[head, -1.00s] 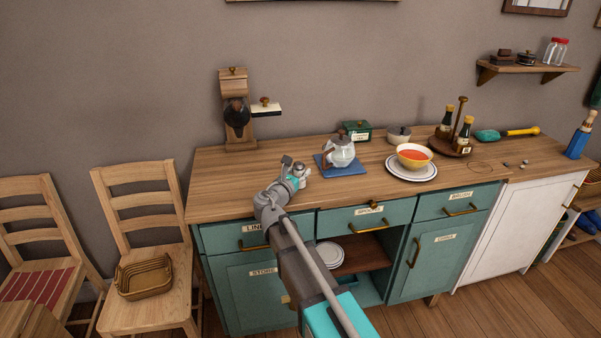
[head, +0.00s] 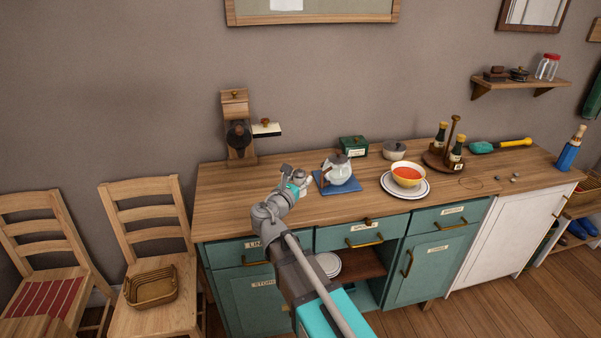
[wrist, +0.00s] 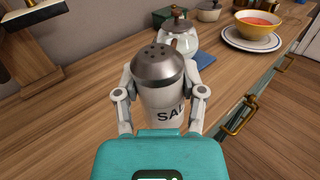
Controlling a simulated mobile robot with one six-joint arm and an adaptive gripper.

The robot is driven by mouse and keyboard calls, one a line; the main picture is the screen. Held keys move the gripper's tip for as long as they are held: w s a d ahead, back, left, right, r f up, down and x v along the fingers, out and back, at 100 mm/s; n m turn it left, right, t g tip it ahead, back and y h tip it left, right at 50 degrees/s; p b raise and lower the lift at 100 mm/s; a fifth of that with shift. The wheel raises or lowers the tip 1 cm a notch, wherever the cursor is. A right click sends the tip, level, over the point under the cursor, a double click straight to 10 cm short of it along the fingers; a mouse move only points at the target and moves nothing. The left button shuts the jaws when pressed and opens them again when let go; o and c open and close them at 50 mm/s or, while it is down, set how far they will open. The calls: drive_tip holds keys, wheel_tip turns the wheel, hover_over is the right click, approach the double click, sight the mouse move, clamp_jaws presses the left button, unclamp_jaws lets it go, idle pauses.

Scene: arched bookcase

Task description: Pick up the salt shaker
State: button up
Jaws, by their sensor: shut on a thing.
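The salt shaker (wrist: 160,88) fills the middle of the wrist view. It has a white body with partly hidden dark lettering and a grey metal cap with holes. My gripper (wrist: 160,105) is shut on its body, one finger at each side. The shaker looks upright in that view. In the head view my gripper (head: 296,180) is over the left part of the counter, and the shaker is mostly hidden by it. I cannot tell whether the shaker's base touches the counter.
A glass pot (head: 338,172) on a blue mat (head: 322,186) stands just right of my gripper. Further right are a soup bowl (head: 408,176) on plates and a bottle caddy (head: 433,161). A wooden dispenser (head: 237,128) stands behind left. The counter's left front (head: 225,215) is clear.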

drive_tip(key=s+d+r+p, duration=0.1)
drive_tip(key=s+r+p, duration=0.1)
drive_tip(key=s, duration=0.5)
drive_tip(key=shift+s+r+p, duration=0.3)
drive_tip(key=shift+r, duration=0.4)
drive_tip(key=shift+s, duration=0.1)
